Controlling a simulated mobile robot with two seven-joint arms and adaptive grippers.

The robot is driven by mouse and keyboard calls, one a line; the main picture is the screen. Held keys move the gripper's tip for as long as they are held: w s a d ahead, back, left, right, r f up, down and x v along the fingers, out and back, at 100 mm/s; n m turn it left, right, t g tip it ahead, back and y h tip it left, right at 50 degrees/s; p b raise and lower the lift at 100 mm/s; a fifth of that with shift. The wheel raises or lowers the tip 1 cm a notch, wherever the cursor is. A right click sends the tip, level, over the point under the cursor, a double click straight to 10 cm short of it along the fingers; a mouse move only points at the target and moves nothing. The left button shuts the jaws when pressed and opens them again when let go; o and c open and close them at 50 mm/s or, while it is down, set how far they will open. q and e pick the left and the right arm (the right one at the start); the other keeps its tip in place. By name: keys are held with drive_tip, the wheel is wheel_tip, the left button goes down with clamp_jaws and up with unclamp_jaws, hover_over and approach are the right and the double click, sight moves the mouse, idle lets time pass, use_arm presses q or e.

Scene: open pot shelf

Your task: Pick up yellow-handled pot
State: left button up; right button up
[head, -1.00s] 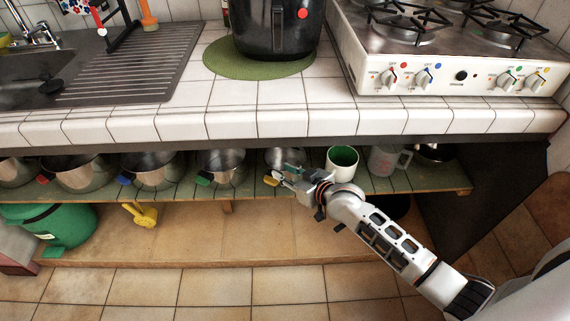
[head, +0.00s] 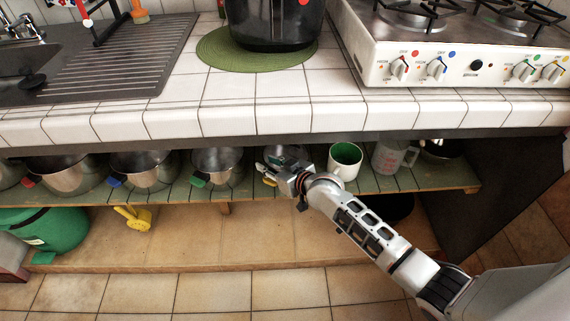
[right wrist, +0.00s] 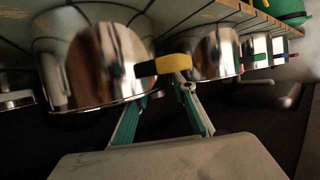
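The yellow-handled pot (head: 286,151) is a shiny steel pot on the green slatted shelf under the counter. My right gripper covers much of it in the head view. In the right wrist view the pot (right wrist: 92,62) fills the upper left, and its yellow handle (right wrist: 164,66) points right. My right gripper (head: 266,172) is at the handle by the shelf's front edge. Its two fingers (right wrist: 168,88) stand apart in the wrist view, with the handle at their tips. I cannot tell whether they touch it. My left gripper is not in view.
Steel pots with green (head: 217,167), blue (head: 144,170) and red handles stand to the left on the shelf. The counter edge (head: 260,122) overhangs the shelf.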

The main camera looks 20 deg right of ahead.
clamp_jaws()
drive_tip(key=shift+r, duration=0.1)
drive_tip(key=shift+r, duration=0.1)
